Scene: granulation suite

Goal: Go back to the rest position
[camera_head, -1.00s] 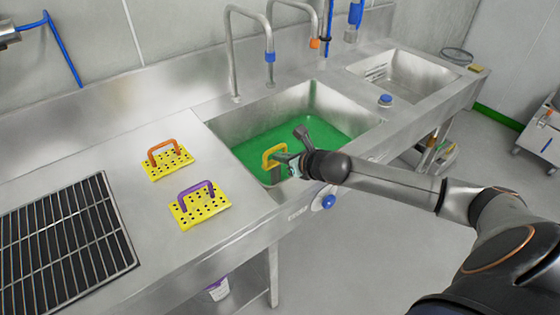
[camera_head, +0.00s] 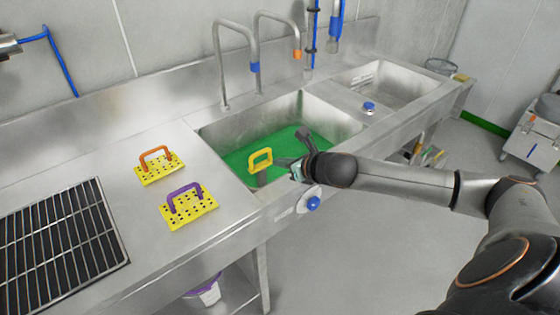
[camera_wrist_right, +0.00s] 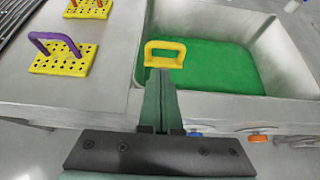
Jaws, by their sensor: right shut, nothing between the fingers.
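My right gripper (camera_head: 280,163) is at the front rim of the sink with the green bottom (camera_head: 290,146). Its fingers are together with nothing between them; they also show shut in the right wrist view (camera_wrist_right: 161,85). A yellow handle (camera_head: 260,160) stands up in the sink just beyond the fingertips. In the right wrist view the yellow handle (camera_wrist_right: 165,54) appears above the fingertips, and I see no grip on it. What the handle is fixed to is hidden. My left gripper is not in view.
Two yellow perforated plates stand on the counter left of the sink, one with an orange handle (camera_head: 156,155), one with a purple handle (camera_head: 185,199). A dark grate (camera_head: 62,240) lies further left. Taps (camera_head: 254,68) rise behind the sink. A second basin (camera_head: 395,82) is at the right.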

